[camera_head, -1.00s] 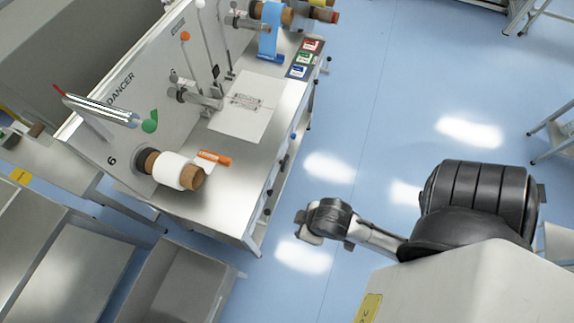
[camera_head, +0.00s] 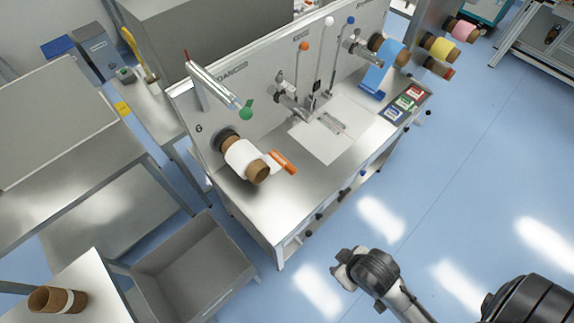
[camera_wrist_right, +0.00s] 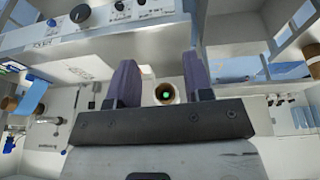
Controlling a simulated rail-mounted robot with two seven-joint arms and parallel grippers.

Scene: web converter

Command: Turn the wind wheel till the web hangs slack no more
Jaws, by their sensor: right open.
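A web machine (camera_head: 182,97) stands at centre left, with a slanted panel and steel table. A white roll on a brown core (camera_head: 245,160) sticks out by the mark 6, and an orange tab (camera_head: 284,162) lies beside it. The dancer arm (camera_head: 215,86) and a green marker (camera_head: 246,112) are above it. A blue roll (camera_head: 386,48) has a blue strip (camera_head: 374,80) hanging down. I cannot tell which part is the wind wheel. My right gripper (camera_head: 352,268) is over the floor, apart from the machine. Its fingers (camera_wrist_right: 160,78) are open and empty. My left gripper is out of view.
A white sheet (camera_head: 325,132) lies on the machine table, with coloured cards (camera_head: 405,104) at its far end. Yellow (camera_head: 440,47) and pink (camera_head: 460,28) rolls stick out at the back. A grey bin (camera_head: 190,262) stands in front. Blue floor (camera_head: 420,190) is clear at right.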

